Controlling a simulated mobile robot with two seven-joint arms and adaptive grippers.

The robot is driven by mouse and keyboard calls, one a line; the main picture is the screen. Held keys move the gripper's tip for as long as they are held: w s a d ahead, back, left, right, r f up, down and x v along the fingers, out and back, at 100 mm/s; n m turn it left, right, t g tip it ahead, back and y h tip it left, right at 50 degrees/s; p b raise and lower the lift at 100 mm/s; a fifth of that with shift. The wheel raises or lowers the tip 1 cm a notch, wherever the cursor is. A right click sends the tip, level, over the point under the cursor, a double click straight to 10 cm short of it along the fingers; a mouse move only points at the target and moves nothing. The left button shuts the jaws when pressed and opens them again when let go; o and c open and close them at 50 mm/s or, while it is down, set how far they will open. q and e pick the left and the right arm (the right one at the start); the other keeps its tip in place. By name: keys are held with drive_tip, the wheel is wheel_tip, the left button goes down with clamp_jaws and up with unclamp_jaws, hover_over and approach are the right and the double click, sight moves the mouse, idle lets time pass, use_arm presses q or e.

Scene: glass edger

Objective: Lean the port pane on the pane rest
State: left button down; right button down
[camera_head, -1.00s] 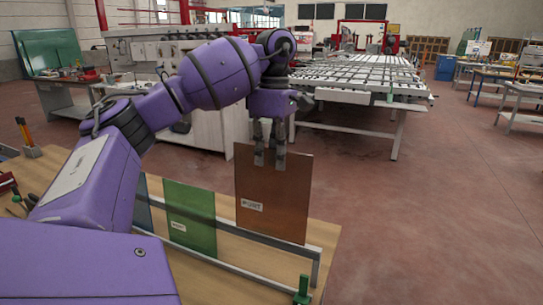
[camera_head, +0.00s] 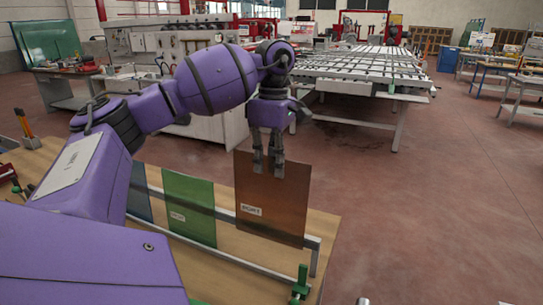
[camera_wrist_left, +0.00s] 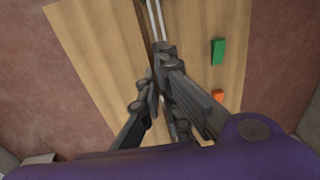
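The brown pane (camera_head: 270,205) stands roughly upright at the right end of the grey pane rest (camera_head: 225,263). Whether the pane's lower edge touches the rest is unclear. A green pane (camera_head: 190,205) and a partly hidden blue pane (camera_head: 139,195) stand in the rest to the left. My right gripper is not in view.
The rest is on a wooden table (camera_head: 185,275). A holder with orange-handled tools (camera_head: 28,135) stands at the far left. Behind are a machine and a long slatted table (camera_head: 350,70).

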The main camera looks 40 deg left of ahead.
sight(270, 195)
use_arm(q)
drive_tip(key=shift+s+f, duration=0.1)
drive_tip(key=shift+f, duration=1.2)
drive_tip(key=shift+s+f+b, duration=0.1)
drive_tip(key=shift+f+b, duration=0.35)
drive_tip(key=shift+f, duration=1.1)
drive_tip(key=shift+s+f+b, duration=0.15)
drive_tip(key=shift+f+b, duration=0.25)
drive_tip(key=shift+f, duration=1.45)
drive_tip(key=shift+d+f, duration=0.1)
drive_tip(key=shift+f, duration=0.75)
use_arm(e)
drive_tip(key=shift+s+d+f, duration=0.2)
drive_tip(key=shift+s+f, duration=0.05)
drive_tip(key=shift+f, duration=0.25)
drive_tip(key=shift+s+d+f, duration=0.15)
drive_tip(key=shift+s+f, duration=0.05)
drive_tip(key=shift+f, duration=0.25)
